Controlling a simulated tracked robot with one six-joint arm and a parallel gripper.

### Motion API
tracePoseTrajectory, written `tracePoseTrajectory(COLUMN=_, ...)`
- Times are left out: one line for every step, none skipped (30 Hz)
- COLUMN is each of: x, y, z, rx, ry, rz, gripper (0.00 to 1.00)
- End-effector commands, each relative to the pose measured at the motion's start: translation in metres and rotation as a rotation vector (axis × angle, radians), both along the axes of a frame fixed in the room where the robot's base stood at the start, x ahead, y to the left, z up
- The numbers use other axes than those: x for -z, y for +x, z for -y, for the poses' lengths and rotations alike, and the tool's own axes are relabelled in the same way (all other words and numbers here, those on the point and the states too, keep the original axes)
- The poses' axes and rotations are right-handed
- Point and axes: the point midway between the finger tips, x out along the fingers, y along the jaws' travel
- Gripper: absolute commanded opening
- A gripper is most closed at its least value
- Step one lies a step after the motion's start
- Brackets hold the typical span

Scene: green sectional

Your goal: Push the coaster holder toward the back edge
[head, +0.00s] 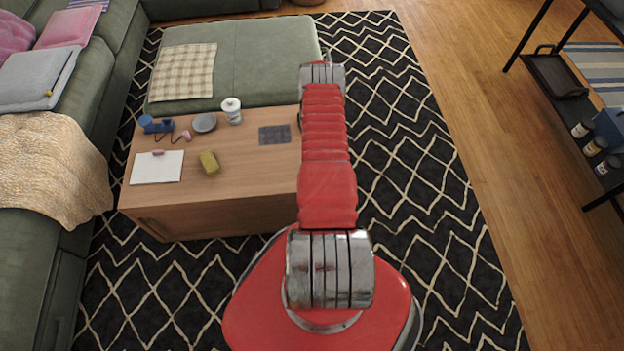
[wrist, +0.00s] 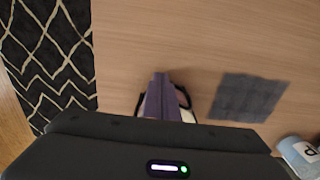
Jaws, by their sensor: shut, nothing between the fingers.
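My gripper (wrist: 161,77) shows in the wrist view as two purple fingers closed together over the wooden table, with nothing between them. Black wire loops and a bit of white, which look like the coaster holder (wrist: 187,97), show on both sides of the fingers. Most of this thing is hidden behind the fingers and the gripper body. I cannot tell whether the fingers touch it. In the head view my arm hides the gripper, and only a small dark curve (head: 299,119) shows at the arm's left side, by the table's right end.
The wooden table (head: 245,180) also holds a grey cloth square (head: 274,135), a white canister (head: 231,111), a grey dish (head: 204,123), a blue object (head: 155,125), a yellow sponge (head: 209,162) and white paper (head: 157,167). A green ottoman (head: 250,65) stands against its back.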

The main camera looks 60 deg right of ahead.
Motion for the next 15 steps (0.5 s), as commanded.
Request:
tracePoseTrajectory(x=0.0002, y=0.0015, z=0.0025, rx=0.0, ry=-0.002, rz=0.001, gripper=0.0)
tracePoseTrajectory(x=0.0005, y=0.002, z=0.0035, rx=0.0, ry=-0.001, rz=0.001, gripper=0.0)
tracePoseTrajectory(x=0.0004, y=0.0032, z=0.0053, rx=0.0, ry=-0.002, rz=0.001, gripper=0.0)
tracePoseTrajectory(x=0.0003, y=0.0039, z=0.0064, rx=0.0, ry=-0.002, rz=0.002, gripper=0.0)
tracePoseTrajectory(x=0.0002, y=0.0045, z=0.0074, rx=0.0, ry=-0.002, rz=0.001, gripper=0.0)
tracePoseTrajectory(x=0.0, y=0.0054, z=0.009, rx=0.0, ry=-0.002, rz=0.001, gripper=0.0)
tracePoseTrajectory(x=0.0001, y=0.0059, z=0.0099, rx=0.0, ry=-0.002, rz=0.001, gripper=0.0)
tracePoseTrajectory(x=0.0004, y=0.0064, z=0.0108, rx=0.0, ry=-0.002, rz=0.001, gripper=0.0)
tracePoseTrajectory(x=0.0001, y=0.0061, z=0.0101, rx=0.0, ry=-0.001, rz=0.001, gripper=0.0)
tracePoseTrajectory(x=-0.0002, y=0.0059, z=0.0099, rx=0.0, ry=-0.001, rz=0.001, gripper=0.0)
tracePoseTrajectory(x=-0.0007, y=0.0059, z=0.0099, rx=0.0, ry=-0.001, rz=0.001, gripper=0.0)
tracePoseTrajectory(x=-0.0018, y=0.006, z=0.0099, rx=0.0, ry=-0.001, rz=0.001, gripper=0.0)
tracePoseTrajectory(x=-0.003, y=0.006, z=0.0099, rx=0.0, ry=-0.001, rz=0.001, gripper=0.0)
tracePoseTrajectory(x=-0.0044, y=0.006, z=0.0098, rx=0.0, ry=-0.001, rz=0.001, gripper=0.0)
tracePoseTrajectory(x=-0.0063, y=0.0057, z=0.0094, rx=0.0, ry=-0.001, rz=0.001, gripper=0.0)
